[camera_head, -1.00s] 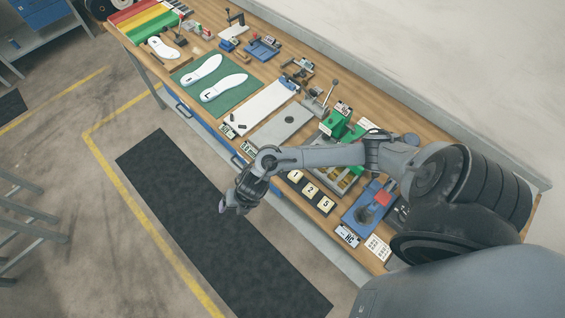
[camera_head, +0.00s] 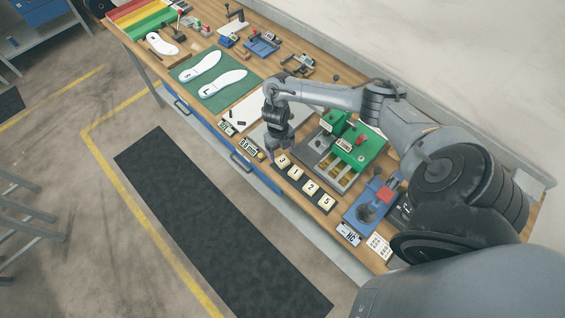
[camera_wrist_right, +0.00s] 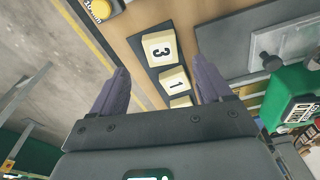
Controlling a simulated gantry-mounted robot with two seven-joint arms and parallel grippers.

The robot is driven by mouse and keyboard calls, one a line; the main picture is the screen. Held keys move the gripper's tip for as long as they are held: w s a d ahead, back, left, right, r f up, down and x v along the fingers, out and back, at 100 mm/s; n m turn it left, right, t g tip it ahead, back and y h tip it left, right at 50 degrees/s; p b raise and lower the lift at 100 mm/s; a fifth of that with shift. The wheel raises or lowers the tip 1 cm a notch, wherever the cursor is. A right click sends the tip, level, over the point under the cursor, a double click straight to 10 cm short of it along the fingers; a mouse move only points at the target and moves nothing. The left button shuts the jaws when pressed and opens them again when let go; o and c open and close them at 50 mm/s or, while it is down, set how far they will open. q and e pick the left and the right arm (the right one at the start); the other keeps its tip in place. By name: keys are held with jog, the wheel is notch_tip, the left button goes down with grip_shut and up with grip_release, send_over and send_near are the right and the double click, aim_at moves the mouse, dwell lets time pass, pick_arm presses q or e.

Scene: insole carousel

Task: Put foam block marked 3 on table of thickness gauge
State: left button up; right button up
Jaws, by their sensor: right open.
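The foam block marked 3 (camera_head: 283,161) is a cream block at the upper left end of a dark strip of numbered blocks, near the bench's front edge. It also shows in the right wrist view (camera_wrist_right: 160,47), beyond and between the fingers. My right gripper (camera_head: 277,149) is over the bench just beside this block. In the right wrist view, its two fingers (camera_wrist_right: 163,70) are apart with nothing held between them. I cannot tell for certain which bench device is the thickness gauge. My left gripper is out of view.
Blocks marked 1 (camera_head: 297,173), 2 and 5 follow along the strip. A green and grey fixture (camera_head: 357,146) stands behind them, and a blue device with a red part (camera_head: 372,203) stands to the right. A yellow button (camera_wrist_right: 98,9) is near block 3.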

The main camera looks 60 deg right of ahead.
aim_at(282, 160)
jog(key=f, duration=0.1)
jog(key=f+b, duration=0.1)
jog(key=f, duration=0.2)
jog(key=shift+s+f, duration=0.15)
jog(key=shift+s, duration=0.1)
jog(key=shift+f+b, duration=0.35)
jog(key=shift+f, duration=0.15)
jog(key=c, duration=1.1)
